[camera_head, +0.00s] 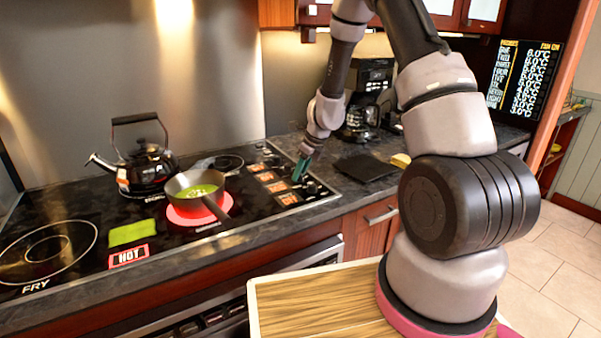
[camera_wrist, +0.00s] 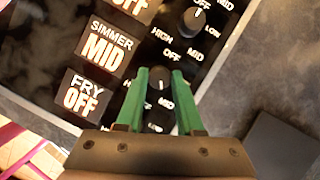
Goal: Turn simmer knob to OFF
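The simmer knob (camera_wrist: 160,78) is a round black dial with a light pointer mark, on the black control panel. The SIMMER display (camera_wrist: 105,47) beside it reads MID. My gripper (camera_wrist: 160,74) is open, with its two green fingertips on either side of this knob. I cannot tell whether they touch it. My gripper also shows in the head view (camera_head: 301,170), pointing down at the panel on the right of the stove. The lower part of the knob area is partly hidden by the fingers and gripper body.
Another knob (camera_wrist: 193,21) sits close above the simmer knob. The FRY display (camera_wrist: 84,97) reads OFF. A pan (camera_head: 194,184) with green contents stands on a glowing red burner, its handle toward the panel. A black kettle (camera_head: 146,168) and a coffee maker (camera_head: 365,100) stand farther back.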

